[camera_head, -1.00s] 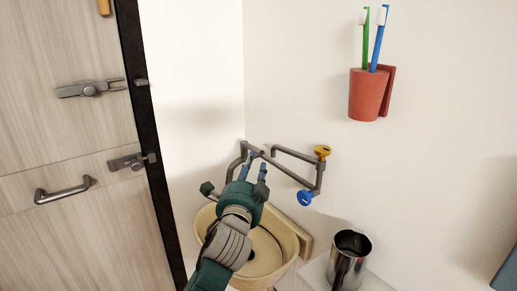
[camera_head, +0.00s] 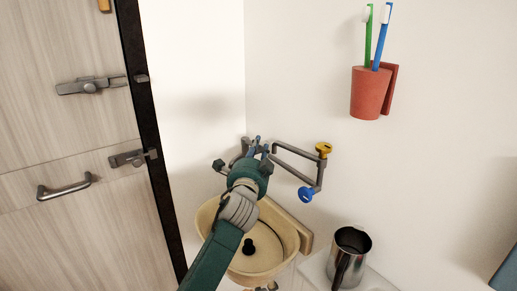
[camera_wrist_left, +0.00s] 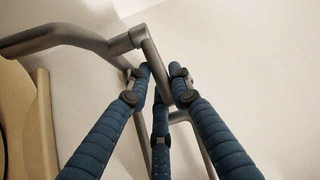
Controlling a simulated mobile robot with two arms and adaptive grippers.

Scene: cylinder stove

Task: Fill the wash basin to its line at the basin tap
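The cream wash basin (camera_head: 294,240) is below the tap, with a dark line around its inner wall and a black fitting (camera_head: 248,246) at its bottom. No water shows in it. The grey basin tap (camera_head: 297,152) is on the wall above, with a yellow knob (camera_head: 323,150) and a blue knob (camera_head: 306,195). My left gripper (camera_head: 260,146) is at the tap's left end, over the basin's back. In the left wrist view its blue fingers (camera_wrist_left: 160,72) straddle a grey tap pipe (camera_wrist_left: 88,36); whether they press on it I cannot tell. My right gripper is out of view.
A metal jug (camera_head: 351,256) stands on a white ledge (camera_head: 316,268) right of the basin. A red cup (camera_head: 370,94) with two toothbrushes hangs on the wall above. A wooden door (camera_head: 65,150) with latches and a handle is at the left.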

